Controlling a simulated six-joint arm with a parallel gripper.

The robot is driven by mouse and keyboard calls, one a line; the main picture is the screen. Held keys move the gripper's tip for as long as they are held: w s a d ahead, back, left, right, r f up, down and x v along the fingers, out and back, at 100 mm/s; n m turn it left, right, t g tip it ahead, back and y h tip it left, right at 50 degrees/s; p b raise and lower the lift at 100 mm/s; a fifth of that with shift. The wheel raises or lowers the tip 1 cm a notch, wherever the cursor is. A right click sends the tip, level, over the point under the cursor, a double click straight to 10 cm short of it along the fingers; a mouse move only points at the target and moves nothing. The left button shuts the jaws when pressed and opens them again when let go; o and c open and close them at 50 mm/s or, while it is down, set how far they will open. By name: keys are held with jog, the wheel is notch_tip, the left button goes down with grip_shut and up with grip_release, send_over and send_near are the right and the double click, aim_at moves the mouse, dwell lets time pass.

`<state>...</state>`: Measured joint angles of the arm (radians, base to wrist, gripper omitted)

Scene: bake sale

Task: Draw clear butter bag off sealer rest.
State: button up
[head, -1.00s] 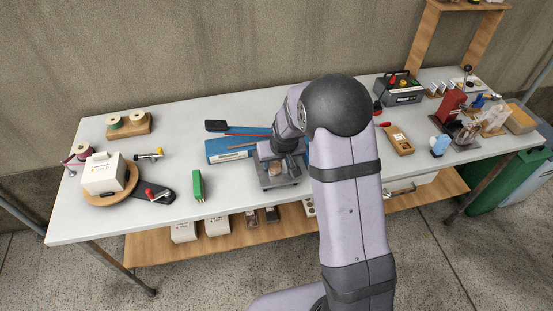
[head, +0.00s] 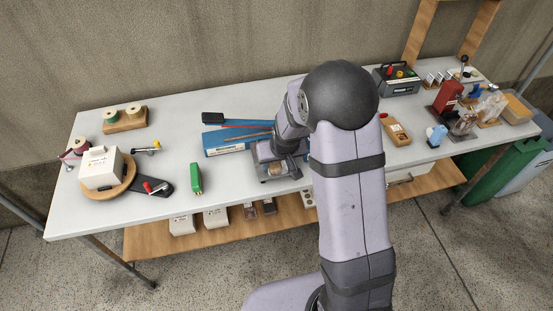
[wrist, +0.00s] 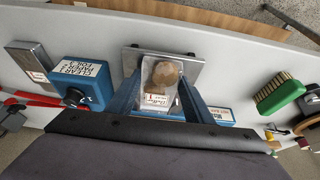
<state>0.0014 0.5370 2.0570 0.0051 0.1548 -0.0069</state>
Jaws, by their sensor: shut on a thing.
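The clear bag (wrist: 161,76) holds brown round pieces and has a white label with red marks, too small to read. It sits between the two blue fingers of my gripper (wrist: 160,82), which is shut on it. Behind it lies the grey metal sealer rest (wrist: 186,72); I cannot tell whether the bag still touches it. In the head view my gripper (head: 283,157) is over the rest (head: 258,166), mostly hidden by my arm, and the bag (head: 276,169) shows as a small brown patch. The blue sealer (head: 225,145) stands just behind the rest.
A green brush (head: 195,179) lies left of the rest. A white box (head: 101,168) stands on a round wooden board farther left. A wooden block (head: 396,131), a red press (head: 446,97) and jars are at the right. The table between brush and rest is clear.

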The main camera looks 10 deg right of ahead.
dwell(0.3)
jog(key=o, duration=0.8)
jog(key=shift+s, duration=0.1)
jog(key=shift+r, duration=0.15)
jog(key=shift+b+v, duration=0.65)
jog(key=shift+v, duration=2.9)
jog(key=shift+s, duration=0.15)
